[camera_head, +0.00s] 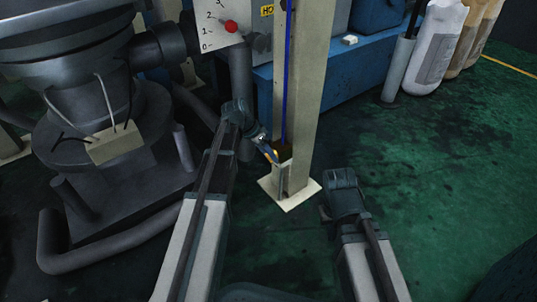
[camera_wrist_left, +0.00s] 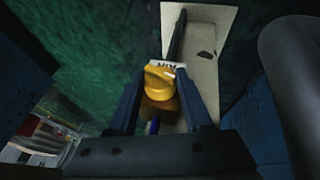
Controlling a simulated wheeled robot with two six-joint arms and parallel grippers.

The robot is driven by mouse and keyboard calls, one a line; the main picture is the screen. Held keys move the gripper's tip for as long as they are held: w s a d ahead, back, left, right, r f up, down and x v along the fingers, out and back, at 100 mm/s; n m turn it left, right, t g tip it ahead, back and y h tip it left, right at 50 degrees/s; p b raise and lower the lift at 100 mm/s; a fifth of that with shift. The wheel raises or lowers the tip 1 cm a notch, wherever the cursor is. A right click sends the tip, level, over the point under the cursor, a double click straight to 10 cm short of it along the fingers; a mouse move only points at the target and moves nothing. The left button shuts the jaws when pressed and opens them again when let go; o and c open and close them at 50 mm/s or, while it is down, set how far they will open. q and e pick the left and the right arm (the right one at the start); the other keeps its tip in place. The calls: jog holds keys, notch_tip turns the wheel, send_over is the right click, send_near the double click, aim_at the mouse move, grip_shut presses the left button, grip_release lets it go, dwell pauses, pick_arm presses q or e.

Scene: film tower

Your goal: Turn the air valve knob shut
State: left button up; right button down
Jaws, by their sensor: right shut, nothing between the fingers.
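The yellow air valve knob (camera_wrist_left: 160,82) shows in the left wrist view in front of a white label, by the pale post. In the head view the knob (camera_head: 273,155) is a small yellow spot low on the post, partly hidden by my gripper. My left gripper (camera_head: 267,150) is at the knob. In the wrist view its two fingers are apart, one on each side of the knob, and I see no clear contact. My right gripper (camera_head: 328,211) is shut and empty, low to the right of the post; its fingertips are hard to make out.
The pale post (camera_head: 306,85) stands on a square base plate (camera_head: 290,205). A blue unit (camera_head: 345,75) is behind it. Dark machinery and pipes (camera_head: 115,150) fill the left. A numbered panel with a red knob (camera_head: 230,27) is above.

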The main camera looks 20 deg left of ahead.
pick_arm(q)
grip_shut()
jog(key=shift+w+a+f+g+h+b, duration=0.2)
jog(key=shift+w+f+g+h+b, duration=0.1)
jog(key=shift+g+h+b, duration=0.3)
jog(key=shift+n+g+h+b, duration=0.4)
jog(key=shift+h+b, duration=0.3)
jog(key=shift+b, duration=0.15)
jog(key=shift+s+r, duration=0.15)
jog(key=o, duration=0.8)
grip_release()
jog(key=shift+o, duration=0.2)
